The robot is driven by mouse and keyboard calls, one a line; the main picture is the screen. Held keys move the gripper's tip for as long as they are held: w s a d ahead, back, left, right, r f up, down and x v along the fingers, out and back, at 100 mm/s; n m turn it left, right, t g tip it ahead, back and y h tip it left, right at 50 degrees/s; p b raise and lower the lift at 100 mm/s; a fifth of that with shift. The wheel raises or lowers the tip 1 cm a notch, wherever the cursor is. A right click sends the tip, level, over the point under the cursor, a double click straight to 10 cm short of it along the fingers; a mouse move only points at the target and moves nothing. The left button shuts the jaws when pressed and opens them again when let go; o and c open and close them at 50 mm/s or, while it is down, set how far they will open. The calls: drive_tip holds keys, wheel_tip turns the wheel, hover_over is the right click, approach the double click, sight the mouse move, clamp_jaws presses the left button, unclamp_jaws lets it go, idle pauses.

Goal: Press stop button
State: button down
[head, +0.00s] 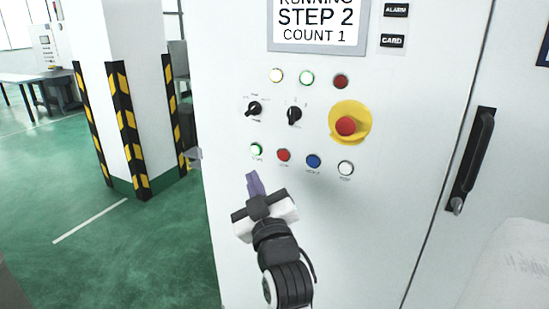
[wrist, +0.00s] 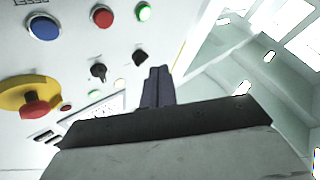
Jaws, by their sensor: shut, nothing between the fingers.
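A red button (head: 284,155) sits in the lower button row of the white control cabinet, between a green button and a blue button. Its small label is too blurred to read for certain. It also shows in the wrist view (wrist: 102,17) at the top. A large red mushroom button (head: 346,125) on a yellow ring (head: 364,112) sits higher and to the right. My gripper (head: 254,180) is shut and empty, in front of the cabinet. In the head view its fingertips appear below the green button and left of the red one. I see no contact with any button.
The lower row also holds a lit green button (head: 257,149), a blue button (head: 313,161) and a white button (head: 345,168). Two black knobs (head: 254,108) (head: 294,115) sit above. The screen (head: 318,24) reads "STEP 2". A black door handle (head: 471,160) is at right.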

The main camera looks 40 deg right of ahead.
sight(283, 155)
drive_tip(key=shift+s+d+f, duration=0.15)
drive_tip(key=shift+s+d, duration=0.15)
drive_tip(key=shift+d, duration=0.05)
drive_tip(key=shift+d, duration=0.1)
drive_tip(key=shift+w+d+b, duration=0.1)
drive_tip(key=shift+w+d, duration=0.45)
drive_tip(key=shift+d, duration=0.75)
drive_tip(key=shift+w+d+b, duration=0.15)
drive_tip(key=shift+w+d, duration=0.45)
drive_tip(key=shift+d, duration=0.75)
drive_tip(key=shift+w+d+b, duration=0.1)
drive_tip(key=shift+w+d, duration=0.45)
drive_tip(key=shift+d, duration=0.75)
drive_tip(key=shift+w+d+b, duration=0.15)
drive_tip(key=shift+d+b, duration=0.25)
